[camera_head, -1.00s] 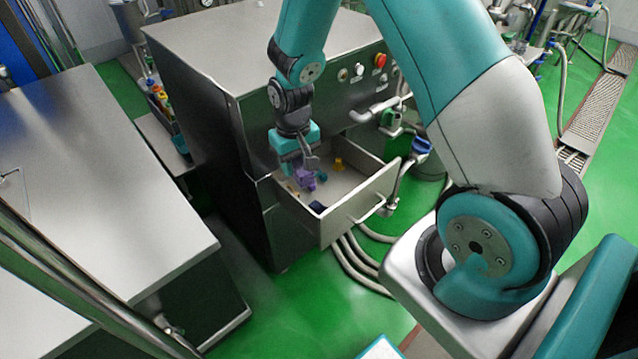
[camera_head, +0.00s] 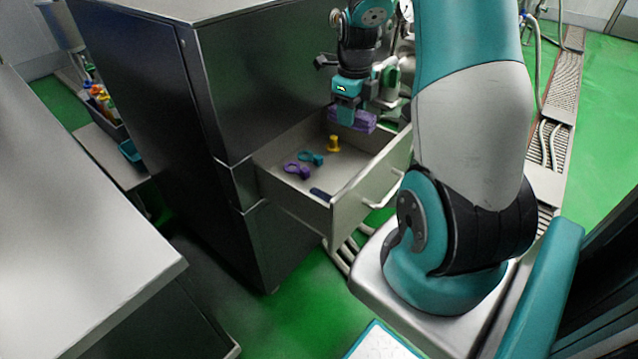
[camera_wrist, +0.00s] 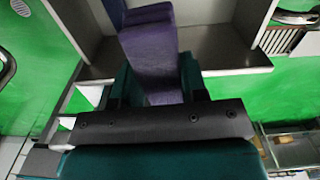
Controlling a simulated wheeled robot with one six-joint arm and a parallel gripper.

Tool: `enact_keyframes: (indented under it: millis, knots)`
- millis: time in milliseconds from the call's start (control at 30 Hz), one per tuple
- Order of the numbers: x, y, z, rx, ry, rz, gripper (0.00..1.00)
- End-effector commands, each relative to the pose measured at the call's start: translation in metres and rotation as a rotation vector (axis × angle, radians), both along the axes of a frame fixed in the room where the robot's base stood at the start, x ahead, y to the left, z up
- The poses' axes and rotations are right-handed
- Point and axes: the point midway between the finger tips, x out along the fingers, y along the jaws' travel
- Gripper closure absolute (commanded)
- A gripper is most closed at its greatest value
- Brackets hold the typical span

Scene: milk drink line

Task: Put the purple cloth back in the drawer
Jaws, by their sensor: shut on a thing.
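The purple cloth (camera_head: 352,119) is a folded bundle held in my gripper (camera_head: 348,108). My gripper is shut on it, over the back right part of the open drawer (camera_head: 372,187). In the wrist view the purple cloth (camera_wrist: 153,58) stands up between my gripper's fingers (camera_wrist: 155,88), and parts of the drawer's grey interior (camera_wrist: 228,45) show beyond it. I cannot tell whether the cloth touches the drawer wall.
In the drawer lie a purple clamp-like item (camera_head: 297,170), a teal one (camera_head: 311,158), a yellow piece (camera_head: 334,144) and a dark blue piece (camera_head: 321,194). The steel cabinet (camera_head: 240,90) rises behind the drawer. A steel table (camera_head: 70,220) stands at left.

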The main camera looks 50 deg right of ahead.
Motion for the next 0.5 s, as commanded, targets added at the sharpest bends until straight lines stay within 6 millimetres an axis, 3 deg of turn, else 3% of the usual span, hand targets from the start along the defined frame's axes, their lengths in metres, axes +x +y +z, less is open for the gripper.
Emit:
enact_keyframes:
  millis: [167,500]
  knots:
    - [-0.004,-0.004,-0.025,0.003,0.005,-0.066,0.82]
    - [-0.004,-0.003,-0.119,0.003,0.005,-0.061,0.82]
